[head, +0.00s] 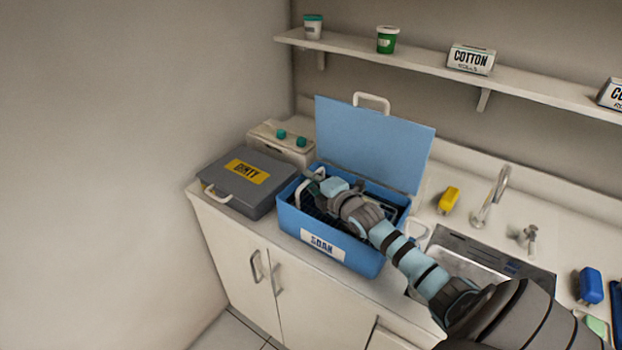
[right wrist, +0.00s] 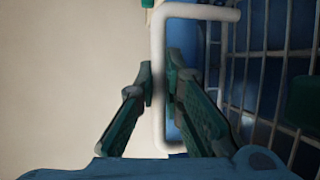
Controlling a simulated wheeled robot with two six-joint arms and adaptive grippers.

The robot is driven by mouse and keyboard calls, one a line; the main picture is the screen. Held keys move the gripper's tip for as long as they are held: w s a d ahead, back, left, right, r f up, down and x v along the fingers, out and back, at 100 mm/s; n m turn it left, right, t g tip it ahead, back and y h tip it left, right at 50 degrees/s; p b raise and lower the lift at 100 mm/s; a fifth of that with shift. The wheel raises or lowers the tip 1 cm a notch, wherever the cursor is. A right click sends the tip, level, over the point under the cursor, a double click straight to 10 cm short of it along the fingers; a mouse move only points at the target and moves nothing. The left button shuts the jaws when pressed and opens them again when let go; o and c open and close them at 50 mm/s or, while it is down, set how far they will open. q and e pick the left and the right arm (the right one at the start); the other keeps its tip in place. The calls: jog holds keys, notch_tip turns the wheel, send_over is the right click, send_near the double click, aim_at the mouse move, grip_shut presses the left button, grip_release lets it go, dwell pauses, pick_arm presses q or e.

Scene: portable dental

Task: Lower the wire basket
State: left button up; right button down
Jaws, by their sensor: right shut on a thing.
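The blue box labelled SOAK (head: 325,247) stands on the counter with its light blue lid (head: 374,142) open at the back. My right gripper (head: 317,186) reaches over the box from the right, at its left end. In the right wrist view its fingers (right wrist: 163,95) are closed on either side of a white handle (right wrist: 158,60). The wire basket (right wrist: 250,85) shows as a grid at the right of that view, against blue. In the head view my arm hides much of the basket, so its exact height in the box is unclear. My left gripper is not in view.
A grey case labelled DIRTY (head: 239,186) stands close to the left of the box. A white unit with green knobs (head: 283,143) is behind. A sink (head: 467,268), tap (head: 490,200) and yellow item (head: 449,200) lie to the right. A shelf (head: 430,70) runs above.

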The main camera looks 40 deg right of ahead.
jog(key=c, duration=1.7)
grip_release()
jog(key=shift+r, duration=0.1)
jog(key=shift+p, duration=0.3)
jog(key=v, duration=1.2)
